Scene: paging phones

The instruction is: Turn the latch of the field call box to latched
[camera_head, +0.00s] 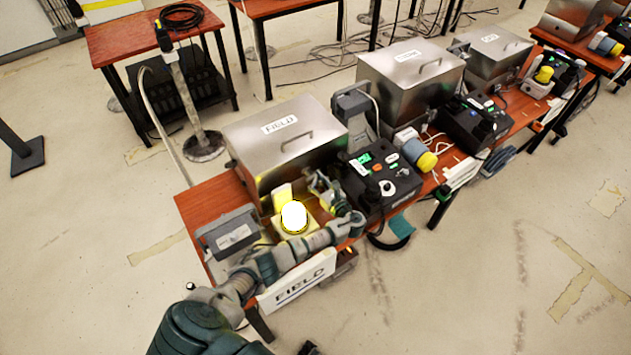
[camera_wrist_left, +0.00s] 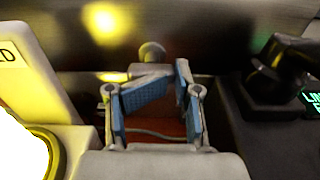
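The field call box (camera_head: 262,165) is a metal box with a handle on its lid and a FIELD label, at the back of the near table. In the left wrist view a small round-ended metal piece (camera_wrist_left: 152,53), possibly its latch, stands before a dark metal face. My left gripper (camera_head: 320,184) is in front of the box, low over the table. In its wrist view the left gripper (camera_wrist_left: 172,84) has its blue-padded fingers apart with nothing clearly between them. The metal piece is just beyond the fingertips; contact cannot be told. My right gripper is not in view.
A glowing lamp on a yellow base (camera_head: 291,226) stands close left of my gripper. A black device with a green display (camera_head: 385,186) stands close right. A grey box (camera_head: 230,234) sits at the table's left end. More metal boxes (camera_head: 412,80) stand farther right.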

